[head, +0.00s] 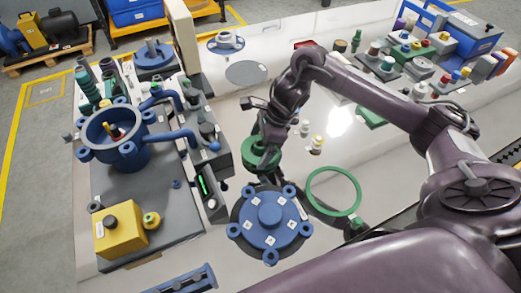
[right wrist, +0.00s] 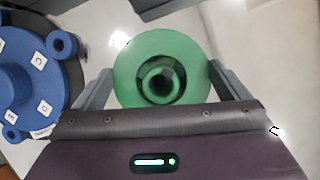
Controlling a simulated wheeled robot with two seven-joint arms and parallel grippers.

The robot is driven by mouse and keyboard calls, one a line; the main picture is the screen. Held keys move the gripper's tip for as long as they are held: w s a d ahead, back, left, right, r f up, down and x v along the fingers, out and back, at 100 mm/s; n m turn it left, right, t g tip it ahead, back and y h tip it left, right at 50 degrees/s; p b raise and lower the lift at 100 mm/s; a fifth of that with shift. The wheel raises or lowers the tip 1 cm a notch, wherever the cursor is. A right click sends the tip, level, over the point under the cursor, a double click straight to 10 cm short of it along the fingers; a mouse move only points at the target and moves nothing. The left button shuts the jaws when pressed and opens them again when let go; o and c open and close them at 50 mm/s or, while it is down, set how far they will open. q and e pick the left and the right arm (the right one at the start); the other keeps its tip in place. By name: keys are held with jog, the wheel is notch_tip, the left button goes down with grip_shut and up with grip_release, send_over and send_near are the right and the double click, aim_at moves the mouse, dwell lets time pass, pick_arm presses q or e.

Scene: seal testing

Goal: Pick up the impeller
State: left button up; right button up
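The impeller, a green round part with a raised hub (head: 254,150), stands on the pale table just above the blue flanged cover in the head view. In the right wrist view the impeller (right wrist: 130,72) shows from above as a green disc with a dark hollow hub. My right gripper (head: 266,155) is down at the impeller. In the right wrist view its two fingers (right wrist: 161,70) flank the disc on opposite sides, very close to its rim. Whether they press on it cannot be told. The near edge of the disc is hidden by the gripper body. My left gripper is not in view.
The blue flanged cover (head: 270,214) lies close beside the impeller. A green ring (head: 334,191) is to the right. A blue pump housing (head: 118,150) and a yellow box (head: 119,229) stand left. Small pale fittings (head: 317,144) stand nearby. The table's upper middle is mostly clear.

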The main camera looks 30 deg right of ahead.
jog(key=c, duration=0.5)
jog(key=shift+c, duration=0.5)
jog(key=shift+r, duration=0.15)
